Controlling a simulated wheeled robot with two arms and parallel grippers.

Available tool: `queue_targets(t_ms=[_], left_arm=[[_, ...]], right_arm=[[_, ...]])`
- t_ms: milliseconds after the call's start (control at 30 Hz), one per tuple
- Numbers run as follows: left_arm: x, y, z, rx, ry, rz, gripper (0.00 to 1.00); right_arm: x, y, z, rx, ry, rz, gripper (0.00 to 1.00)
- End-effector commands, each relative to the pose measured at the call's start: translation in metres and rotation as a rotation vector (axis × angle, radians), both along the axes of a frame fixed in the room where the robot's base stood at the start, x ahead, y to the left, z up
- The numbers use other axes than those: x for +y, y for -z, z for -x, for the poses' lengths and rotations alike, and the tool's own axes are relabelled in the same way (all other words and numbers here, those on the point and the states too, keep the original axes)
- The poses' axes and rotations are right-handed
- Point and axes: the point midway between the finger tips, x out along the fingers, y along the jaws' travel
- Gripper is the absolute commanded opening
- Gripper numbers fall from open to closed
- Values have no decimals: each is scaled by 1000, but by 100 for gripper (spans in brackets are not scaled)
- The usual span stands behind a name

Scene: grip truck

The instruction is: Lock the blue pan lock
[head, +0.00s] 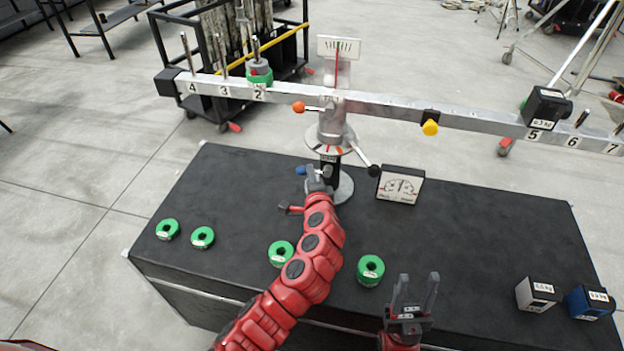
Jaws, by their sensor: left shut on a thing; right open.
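The blue pan lock (301,170) is a small blue-tipped handle low on the balance's upright stand (331,160). My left gripper (318,174) reaches in at the stand from the front and is shut at the lock. The blue tip shows just left of its fingers; the rest of the lock is hidden behind the gripper. My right gripper (415,291) is open and empty, fingers pointing up, over the front of the black table, well apart from the stand.
A numbered beam (390,104) crosses above, with a green weight (259,78) and a black weight (546,106). A dial box (400,185) stands right of the stand. Green rings (371,270) and blocks (590,302) lie along the black table (480,230).

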Motion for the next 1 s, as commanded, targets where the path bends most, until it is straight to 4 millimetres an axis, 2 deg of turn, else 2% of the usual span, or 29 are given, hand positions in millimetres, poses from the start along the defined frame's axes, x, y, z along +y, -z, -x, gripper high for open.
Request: queue_targets(t_ms=[33,300,800,833,1000], left_arm=[[7,7,0,8,-14,-30,0],[7,1,0,-9,-15,-112,0],[8,-2,0,-16,-16,-130,0],[7,-2,0,-16,-15,-129,17],[6,-3,-1,-19,-13,-127,45]], right_arm=[[0,3,0,0,0,0,45],[0,6,0,0,0,0,45],[0,6,0,0,0,0,45],[0,6,0,0,0,0,45],[0,6,0,0,0,0,45]])
